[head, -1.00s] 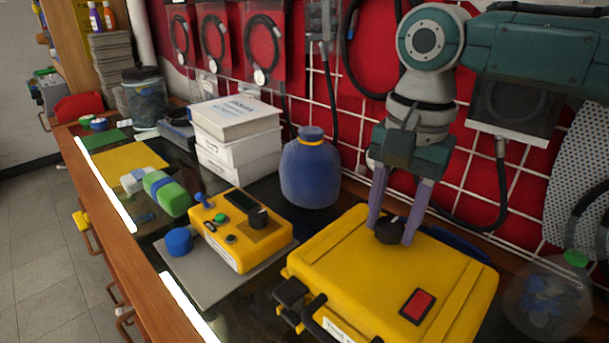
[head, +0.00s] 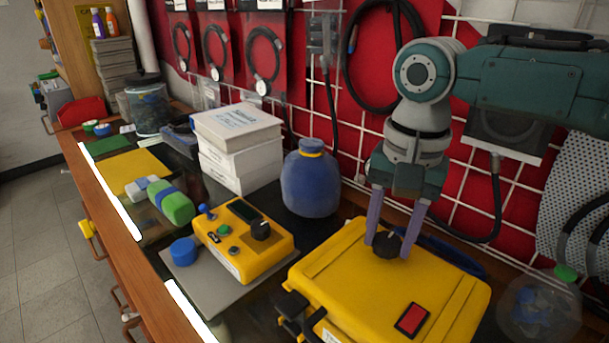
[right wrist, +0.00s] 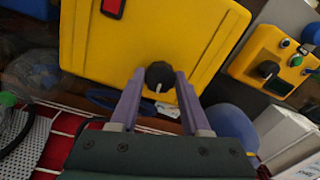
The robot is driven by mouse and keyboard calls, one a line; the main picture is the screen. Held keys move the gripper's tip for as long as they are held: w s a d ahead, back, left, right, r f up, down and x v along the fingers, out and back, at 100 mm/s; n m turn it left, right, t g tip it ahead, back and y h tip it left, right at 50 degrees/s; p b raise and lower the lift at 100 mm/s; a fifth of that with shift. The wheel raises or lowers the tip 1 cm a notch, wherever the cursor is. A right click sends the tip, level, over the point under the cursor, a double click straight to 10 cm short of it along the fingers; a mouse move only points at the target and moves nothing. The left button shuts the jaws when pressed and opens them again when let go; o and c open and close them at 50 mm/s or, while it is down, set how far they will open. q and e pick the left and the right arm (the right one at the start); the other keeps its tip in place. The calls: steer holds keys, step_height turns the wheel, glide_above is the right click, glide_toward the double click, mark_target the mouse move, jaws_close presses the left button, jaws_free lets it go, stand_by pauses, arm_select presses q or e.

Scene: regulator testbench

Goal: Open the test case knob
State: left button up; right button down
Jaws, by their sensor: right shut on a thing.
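The yellow test case (head: 350,285) lies flat on the bench at the lower right of the head view. It also fills the upper middle of the right wrist view (right wrist: 130,55). Its black knob (head: 386,245) sits on the lid near the back edge; in the right wrist view the knob (right wrist: 159,76) shows a white pointer mark. My right gripper (head: 391,252) points down from above, and its two purple fingers are shut on the knob from both sides. My left gripper is not in view.
A yellow control box (head: 243,240) with its own black knob stands on a grey plate left of the case. A blue jug (head: 310,182) and stacked white boxes (head: 238,150) stand behind it. A clear jar (head: 540,308) is right of the case.

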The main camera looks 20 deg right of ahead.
steer(key=shift+r+n+p, duration=0.3)
steer(key=shift+n+p, duration=0.1)
steer(key=shift+p, duration=0.1)
steer(key=shift+f+n+p, duration=0.1)
steer(key=shift+n+p, duration=0.55)
steer(key=shift+n, duration=0.25)
steer(key=n, duration=0.3)
steer(key=shift+f+n+p, duration=0.15)
steer(key=shift+n+p, duration=0.15)
steer(key=shift+p, duration=0.1)
steer(key=n, duration=0.4)
steer(key=shift+d+n, duration=0.1)
steer(key=shift+n, duration=0.2)
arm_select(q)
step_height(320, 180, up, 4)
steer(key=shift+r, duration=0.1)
arm_select(e)
steer(key=n, duration=0.5)
steer(key=shift+g, duration=0.4)
steer(key=shift+n, duration=0.4)
steer(key=shift+c, duration=1.8)
jaws_free()
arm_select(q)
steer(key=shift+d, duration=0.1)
